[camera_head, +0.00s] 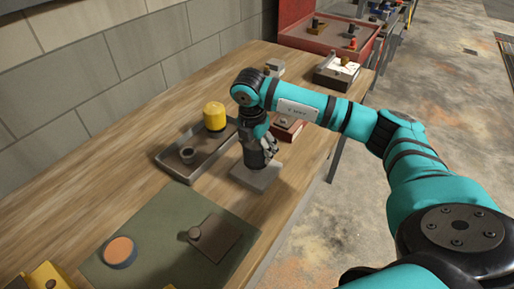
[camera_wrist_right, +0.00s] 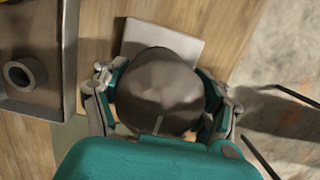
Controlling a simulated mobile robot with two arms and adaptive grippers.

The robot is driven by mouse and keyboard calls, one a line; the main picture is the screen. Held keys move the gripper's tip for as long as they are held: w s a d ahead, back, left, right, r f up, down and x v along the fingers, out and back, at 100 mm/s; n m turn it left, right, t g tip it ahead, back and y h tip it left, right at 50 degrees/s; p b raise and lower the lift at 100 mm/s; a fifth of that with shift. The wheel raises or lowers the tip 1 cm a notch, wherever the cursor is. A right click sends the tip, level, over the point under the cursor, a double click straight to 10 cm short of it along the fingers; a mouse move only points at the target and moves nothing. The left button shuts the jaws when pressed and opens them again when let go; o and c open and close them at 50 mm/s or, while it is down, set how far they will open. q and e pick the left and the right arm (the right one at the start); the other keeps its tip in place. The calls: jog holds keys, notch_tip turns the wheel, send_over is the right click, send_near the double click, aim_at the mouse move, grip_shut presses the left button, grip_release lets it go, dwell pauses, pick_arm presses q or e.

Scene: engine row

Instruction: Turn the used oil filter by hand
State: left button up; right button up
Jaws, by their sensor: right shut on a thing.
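The used oil filter (camera_head: 254,158) is a dark, rounded cylinder. It stands upright on a flat grey block (camera_head: 262,182) on the wooden bench. My right gripper (camera_head: 266,147) is over the filter from above, shut around its sides. In the right wrist view the filter's dark domed end (camera_wrist_right: 158,88) fills the space between the fingers of my right gripper (camera_wrist_right: 162,103), with the pale block (camera_wrist_right: 186,46) behind it. The filter's lower end is hidden in that view. My left gripper is not in view.
A grey tray (camera_head: 179,174) beside the filter holds a yellow canister (camera_head: 214,116) and a small grey ring-like part (camera_head: 187,155). A green mat (camera_head: 160,222) with an orange-topped disc (camera_head: 120,251) and a brown plate (camera_head: 222,239) lies nearer. A red tray (camera_head: 305,38) is far back.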

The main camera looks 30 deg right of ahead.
jog(key=shift+r, duration=0.2)
jog(key=shift+r+p, duration=1.4)
jog(key=shift+r, duration=0.75)
